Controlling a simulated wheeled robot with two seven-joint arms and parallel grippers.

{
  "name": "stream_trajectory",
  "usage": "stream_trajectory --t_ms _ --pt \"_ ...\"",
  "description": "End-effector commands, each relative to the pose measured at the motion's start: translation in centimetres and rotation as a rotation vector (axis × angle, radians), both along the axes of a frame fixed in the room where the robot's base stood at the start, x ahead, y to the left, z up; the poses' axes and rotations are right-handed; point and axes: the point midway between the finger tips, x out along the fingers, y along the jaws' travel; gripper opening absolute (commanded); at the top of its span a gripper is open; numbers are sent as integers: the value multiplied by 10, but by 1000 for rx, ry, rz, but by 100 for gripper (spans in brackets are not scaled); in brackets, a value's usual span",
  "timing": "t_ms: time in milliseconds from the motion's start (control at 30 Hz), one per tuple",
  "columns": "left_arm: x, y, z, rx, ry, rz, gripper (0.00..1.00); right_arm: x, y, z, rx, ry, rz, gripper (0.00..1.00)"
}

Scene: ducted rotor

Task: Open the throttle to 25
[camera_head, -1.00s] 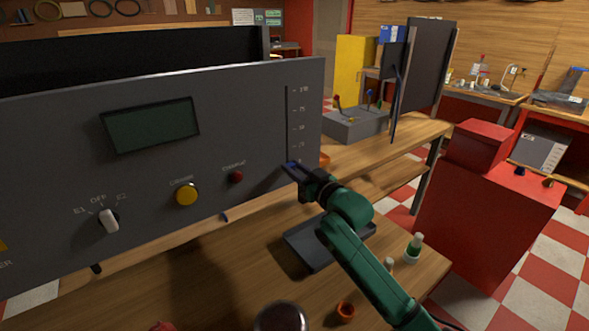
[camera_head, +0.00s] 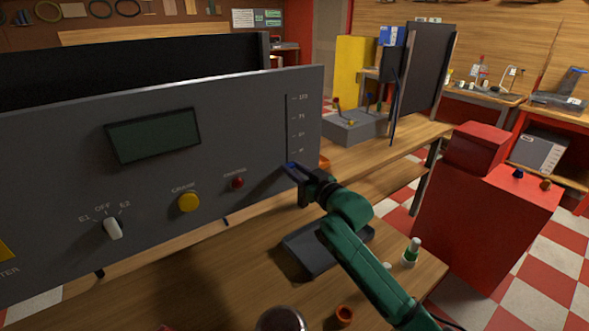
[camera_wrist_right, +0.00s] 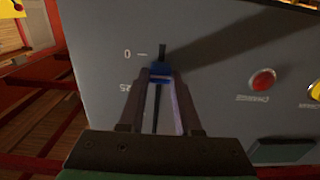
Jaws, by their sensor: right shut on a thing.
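The throttle is a vertical slot (camera_head: 288,125) with a printed scale at the right edge of the grey panel (camera_head: 60,165). Its blue lever knob (camera_wrist_right: 159,71) shows in the right wrist view, where the panel appears upside down. The knob sits between the 0 mark and the 25 mark, off both. My right gripper (camera_head: 294,172) is shut on this knob, with a fingertip on each side in the wrist view (camera_wrist_right: 160,78). In the head view the gripper hides the 0 label and most of the knob. My left gripper is not in view.
The panel also has a dark display (camera_head: 153,136), a yellow button (camera_head: 189,202), a red button (camera_head: 238,183) and a selector knob (camera_head: 113,228). A dark grey tray (camera_head: 310,258), a green bottle (camera_head: 411,251) and an orange cup (camera_head: 345,315) are on the bench near my right arm.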

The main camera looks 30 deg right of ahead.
Motion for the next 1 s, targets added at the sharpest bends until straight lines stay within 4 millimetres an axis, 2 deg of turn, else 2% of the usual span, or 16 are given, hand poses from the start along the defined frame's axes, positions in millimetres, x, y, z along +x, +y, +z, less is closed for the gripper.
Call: stream_trajectory --t_ms 33,100,433,467,500,533,867,1000 --pt "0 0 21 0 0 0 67 0 -1 25 0 -12 -1 0" --pt "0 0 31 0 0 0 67 0 -1 36 0 -12 -1 0" --pt "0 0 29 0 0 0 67 0 0 32 1 -6 0 0" --pt "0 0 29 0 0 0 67 0 0 32 1 -6 0 36" --pt "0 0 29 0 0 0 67 0 0 32 1 -6 0 52" --pt "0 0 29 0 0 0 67 0 0 32 1 -6 0 62" --pt "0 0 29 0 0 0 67 -1 -1 32 0 -8 -1 62" --pt "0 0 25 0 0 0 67 -12 -3 30 0 -7 -1 62"
